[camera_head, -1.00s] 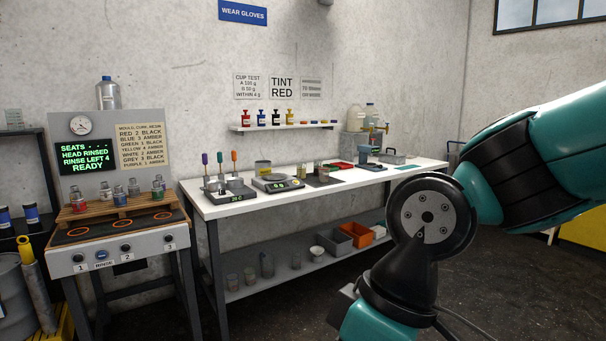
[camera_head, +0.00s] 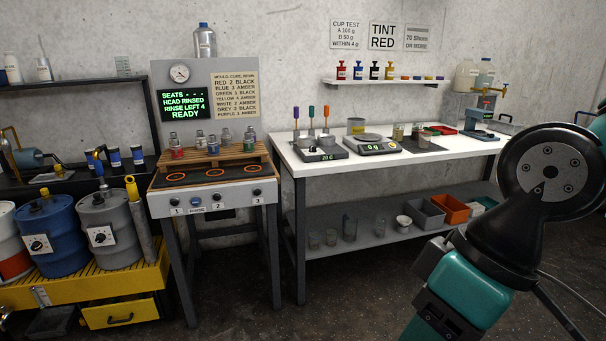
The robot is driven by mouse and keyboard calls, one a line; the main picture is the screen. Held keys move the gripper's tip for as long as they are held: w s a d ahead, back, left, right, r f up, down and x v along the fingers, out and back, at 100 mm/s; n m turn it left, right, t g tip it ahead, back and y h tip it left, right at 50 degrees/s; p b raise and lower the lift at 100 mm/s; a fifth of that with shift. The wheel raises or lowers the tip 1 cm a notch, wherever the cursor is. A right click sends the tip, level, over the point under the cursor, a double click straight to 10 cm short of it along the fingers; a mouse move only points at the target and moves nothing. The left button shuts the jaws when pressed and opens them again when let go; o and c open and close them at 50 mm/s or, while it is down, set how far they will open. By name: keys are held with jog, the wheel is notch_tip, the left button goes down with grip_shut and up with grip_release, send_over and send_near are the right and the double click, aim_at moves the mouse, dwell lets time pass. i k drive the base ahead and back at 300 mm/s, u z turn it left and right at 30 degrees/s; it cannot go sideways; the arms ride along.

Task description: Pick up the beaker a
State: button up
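Several small clear vessels stand on the grey lower shelf (camera_head: 345,250) of the white workbench (camera_head: 460,149). They include a beaker-like glass (camera_head: 314,241), a second one (camera_head: 331,238) and a taller grey-tinted vessel (camera_head: 349,228). Another clear glass (camera_head: 379,227) stands to their right, beside a white bowl (camera_head: 403,222). No letter is legible on any of them, so I cannot tell which is beaker a. My teal and black arm fills the right side of the view. My gripper is out of view.
A machine with a green display (camera_head: 184,105) and small bottles on a wooden rack (camera_head: 212,154) stands left of the bench. Blue (camera_head: 55,236) and grey (camera_head: 110,232) drums sit on a yellow stand (camera_head: 85,289) further left. Scales (camera_head: 369,146) are on the bench. Floor in front is open.

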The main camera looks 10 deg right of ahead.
aim_at(399, 129)
jog(key=z, duration=0.05)
jog(key=i, duration=2.05)
jog(key=z, duration=0.75)
jog(key=i, duration=1.9)
jog(key=z, duration=0.05)
